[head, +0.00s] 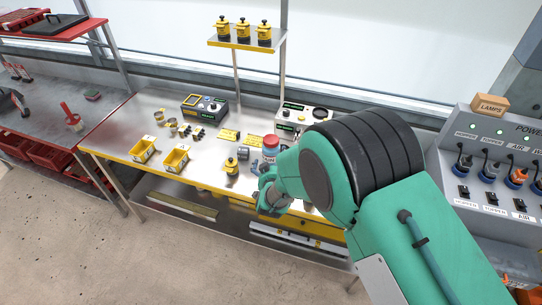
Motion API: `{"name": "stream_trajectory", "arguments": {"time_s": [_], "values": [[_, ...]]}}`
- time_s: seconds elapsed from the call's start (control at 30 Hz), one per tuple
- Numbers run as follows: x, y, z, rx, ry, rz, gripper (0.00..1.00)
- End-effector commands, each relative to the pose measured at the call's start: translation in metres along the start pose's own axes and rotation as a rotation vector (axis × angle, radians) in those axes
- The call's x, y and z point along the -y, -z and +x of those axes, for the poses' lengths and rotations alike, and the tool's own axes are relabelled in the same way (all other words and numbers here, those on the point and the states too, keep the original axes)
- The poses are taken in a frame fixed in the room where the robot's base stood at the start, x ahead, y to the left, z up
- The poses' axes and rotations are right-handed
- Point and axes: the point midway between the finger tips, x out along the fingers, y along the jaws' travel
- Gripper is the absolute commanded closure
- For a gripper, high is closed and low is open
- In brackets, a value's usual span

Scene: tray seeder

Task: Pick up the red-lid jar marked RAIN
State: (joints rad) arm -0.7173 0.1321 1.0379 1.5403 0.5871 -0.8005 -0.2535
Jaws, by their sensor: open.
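A jar with a red lid (270,148) stands upright on the metal workbench, in the middle of the head view. Its side looks pale and bluish; any RAIN marking is too small to read. My green arm comes in from the lower right and covers the bench to the right of the jar. My gripper (265,198) is at the bench's front edge, just below the jar in the picture. It is open, with nothing seen in it. Whether its fingers touch the jar cannot be told.
A small yellow-and-black bottle (231,165) stands left of the jar. Two yellow bins (176,158) sit further left. A control box (205,107) and another device (302,117) stand at the back. A shelf (248,43) with yellow jars is above. A power panel (500,150) is at right.

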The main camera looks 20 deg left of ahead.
Motion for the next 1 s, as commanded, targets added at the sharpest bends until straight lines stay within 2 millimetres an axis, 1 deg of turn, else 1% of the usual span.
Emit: {"name": "stream_trajectory", "arguments": {"time_s": [0.33, 0.43, 0.57, 0.8, 0.9, 1.0], "values": [[0.0, 0.0, 0.001, 0.0, 0.0, 0.0, 0.0], [0.0, 0.0, 0.004, 0.0, 0.0, 0.0, 0.0], [0.0, 0.0, 0.016, -0.001, 0.0, 0.0, 0.0], [-0.001, 0.001, 0.043, 0.0, 0.0, 0.0, 0.0], [-0.001, 0.002, 0.05, 0.0, 0.0, 0.0, 0.0], [-0.001, 0.002, 0.053, 0.0, 0.001, 0.0, 0.0]]}}
